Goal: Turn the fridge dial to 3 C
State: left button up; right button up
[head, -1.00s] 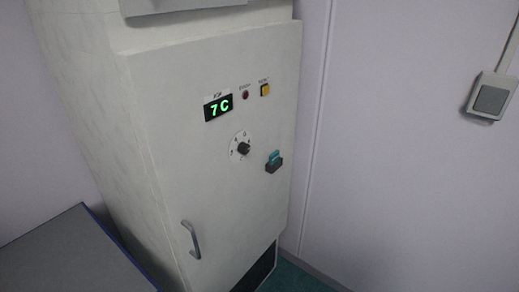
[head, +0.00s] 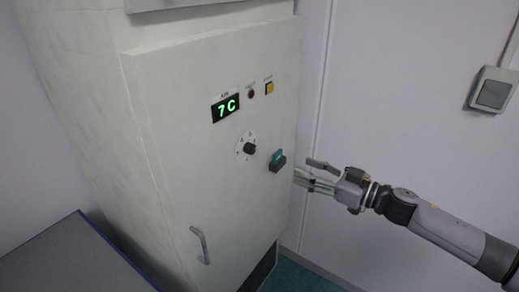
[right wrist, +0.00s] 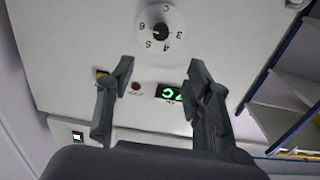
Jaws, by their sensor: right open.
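The fridge (head: 160,160) is a tall pale cabinet. Its black dial knob (head: 249,148) sits on a white numbered disc on the front. In the right wrist view the dial (right wrist: 160,31) shows beyond the fingertips, upside down, with several numbers around it. The green display (head: 225,108) reads 7 C; it is partly hidden behind a finger in the wrist view (right wrist: 168,93). My right gripper (head: 308,174) is open and empty, to the right of the dial and lower, apart from it. My left gripper is not in view.
A red light (head: 251,93) and a yellow button (head: 269,88) are above the dial. A metal door handle (head: 200,245) is below. A grey surface (head: 75,262) stands at left.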

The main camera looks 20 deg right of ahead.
aim_at(254, 149)
jog(key=p+x, duration=0.4)
jog(key=x, duration=1.1)
jog(key=shift+s+r+p, duration=0.1)
jog(key=shift+p, duration=0.25)
jog(key=shift+w+a, duration=0.3)
jog(key=shift+w, duration=0.05)
jog(key=shift+c, duration=0.6)
grip_shut()
